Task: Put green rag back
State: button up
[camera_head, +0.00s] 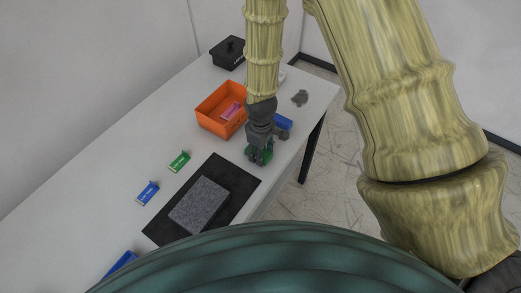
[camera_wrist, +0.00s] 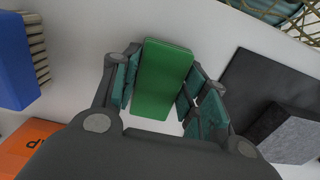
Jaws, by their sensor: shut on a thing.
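The green rag (camera_wrist: 162,80) shows in the wrist view as a flat, smooth green rectangle between the two fingers. My gripper (camera_wrist: 160,95) is shut on it, with a finger on each side. In the head view my gripper (camera_head: 259,158) points down over the right part of the table, and only a little of the green rag (camera_head: 266,153) shows around the fingers. I cannot tell whether the rag touches the table. The gripper is right of the orange bin (camera_head: 203,121) and beyond the black mat.
A granite block (camera_head: 198,204) lies on a black mat (camera_head: 240,180). The orange bin holds a red packet (camera_head: 231,111). Green (camera_head: 179,161) and blue (camera_head: 147,193) packets lie left. A blue brush (camera_wrist: 14,62) is close to my gripper. A black box (camera_head: 227,53) stands at the back.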

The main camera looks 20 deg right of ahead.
jog(key=shift+w+f, duration=0.1)
jog(key=shift+f, duration=0.1)
jog(key=o, duration=1)
jog(key=shift+r+b, duration=1.95)
jog(key=shift+r, duration=4.2)
